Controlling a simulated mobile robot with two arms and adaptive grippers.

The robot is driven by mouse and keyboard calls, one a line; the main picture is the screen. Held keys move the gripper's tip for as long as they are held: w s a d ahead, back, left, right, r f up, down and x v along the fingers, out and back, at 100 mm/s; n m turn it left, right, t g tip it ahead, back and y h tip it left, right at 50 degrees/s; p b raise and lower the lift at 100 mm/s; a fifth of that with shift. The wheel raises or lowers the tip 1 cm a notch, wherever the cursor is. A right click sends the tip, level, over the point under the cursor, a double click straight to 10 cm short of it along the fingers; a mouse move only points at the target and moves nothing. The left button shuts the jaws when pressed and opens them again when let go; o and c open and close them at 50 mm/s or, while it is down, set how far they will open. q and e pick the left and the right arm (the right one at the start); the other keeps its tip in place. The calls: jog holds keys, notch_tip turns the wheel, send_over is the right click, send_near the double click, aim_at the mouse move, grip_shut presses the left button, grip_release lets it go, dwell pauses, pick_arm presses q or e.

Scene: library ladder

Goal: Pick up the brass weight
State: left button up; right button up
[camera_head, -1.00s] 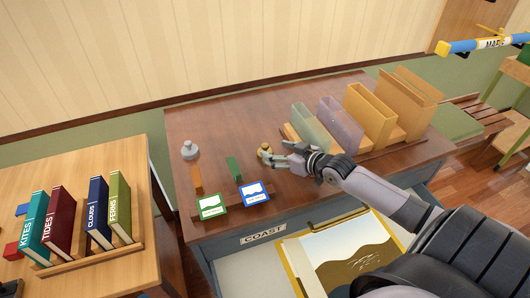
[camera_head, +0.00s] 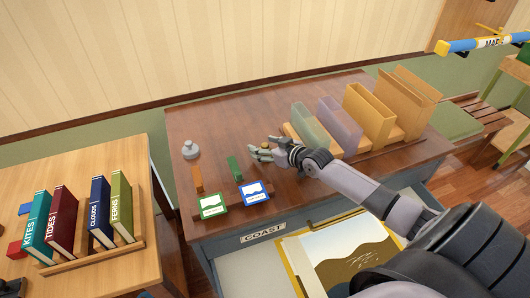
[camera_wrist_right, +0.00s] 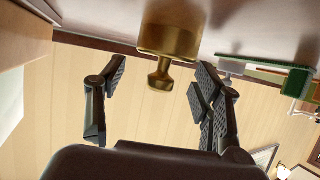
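The brass weight (camera_wrist_right: 168,38) shows upside down in the right wrist view, with its knob hanging between my two finger pads and clear space on each side. In the head view only a little of the brass weight (camera_head: 265,147) shows between the fingers on the brown desk top. My right gripper (camera_head: 262,153) is open around it; in the right wrist view the open gripper (camera_wrist_right: 160,78) does not visibly touch it. My left gripper is not in view.
A grey weight (camera_head: 190,149) stands to the left on the desk (camera_head: 230,118). A green block (camera_head: 234,168), an orange block (camera_head: 197,179) and two picture cards are close by. Upright holders (camera_head: 370,115) stand to the right. Below is an open drawer labelled COAST (camera_head: 262,233).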

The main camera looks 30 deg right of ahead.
grip_shut()
dwell(0.6)
